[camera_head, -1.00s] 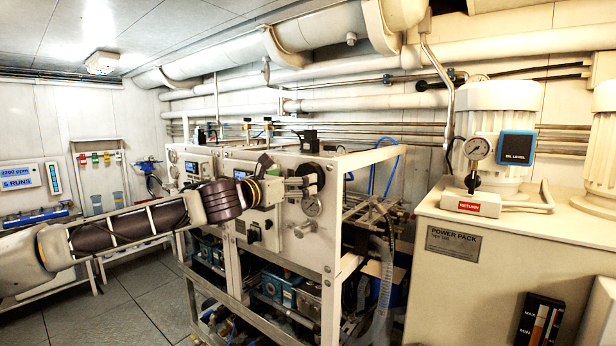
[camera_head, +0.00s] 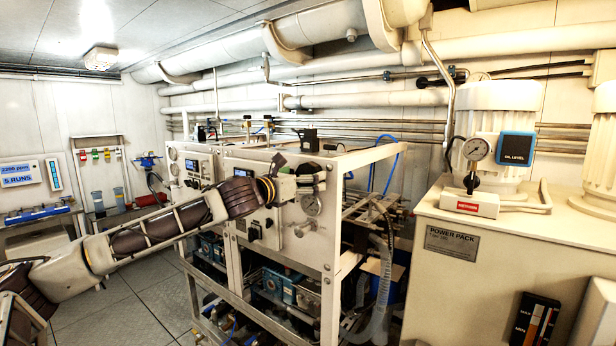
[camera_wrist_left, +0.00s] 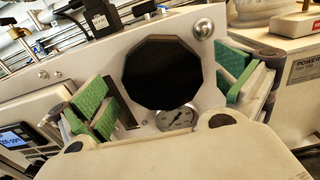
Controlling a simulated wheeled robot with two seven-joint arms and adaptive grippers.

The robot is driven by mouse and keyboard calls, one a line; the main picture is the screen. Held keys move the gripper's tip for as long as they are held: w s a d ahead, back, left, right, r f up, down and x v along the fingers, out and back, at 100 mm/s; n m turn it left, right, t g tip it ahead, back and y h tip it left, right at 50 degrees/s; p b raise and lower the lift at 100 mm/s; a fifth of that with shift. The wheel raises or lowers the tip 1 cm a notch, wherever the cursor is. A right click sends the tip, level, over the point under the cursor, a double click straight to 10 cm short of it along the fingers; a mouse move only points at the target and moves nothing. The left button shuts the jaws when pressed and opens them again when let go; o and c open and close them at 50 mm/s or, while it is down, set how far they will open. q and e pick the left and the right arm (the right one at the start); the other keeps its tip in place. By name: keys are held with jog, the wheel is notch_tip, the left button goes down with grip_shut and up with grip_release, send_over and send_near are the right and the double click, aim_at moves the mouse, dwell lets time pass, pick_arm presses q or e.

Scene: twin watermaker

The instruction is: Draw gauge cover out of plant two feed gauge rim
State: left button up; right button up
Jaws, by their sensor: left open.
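The black, many-sided gauge cover (camera_wrist_left: 162,72) sits at the top of a pale panel in the left wrist view, face-on. Its dark edge shows in the head view (camera_head: 308,168), mostly behind my gripper. My left gripper (camera_wrist_left: 168,88) is open, with green finger pads on either side of the cover. No grip on it shows. In the head view the left gripper (camera_head: 312,181) is at the panel's upper right corner. The rim behind the cover is hidden. My right gripper is not in view.
A silver dome bolt (camera_wrist_left: 203,28) is at the panel's upper right. The power pack cabinet (camera_head: 500,250) stands at right.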

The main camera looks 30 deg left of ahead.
pick_arm(q)
jog(key=shift+w+d, duration=0.1)
jog(key=shift+w, duration=0.9)
jog(key=c, duration=0.9)
jog(key=o, duration=0.3)
jog(key=c, duration=0.5)
jog(key=shift+s+f, duration=0.1)
jog(key=shift+s, duration=0.05)
jog(key=shift+c, duration=0.2)
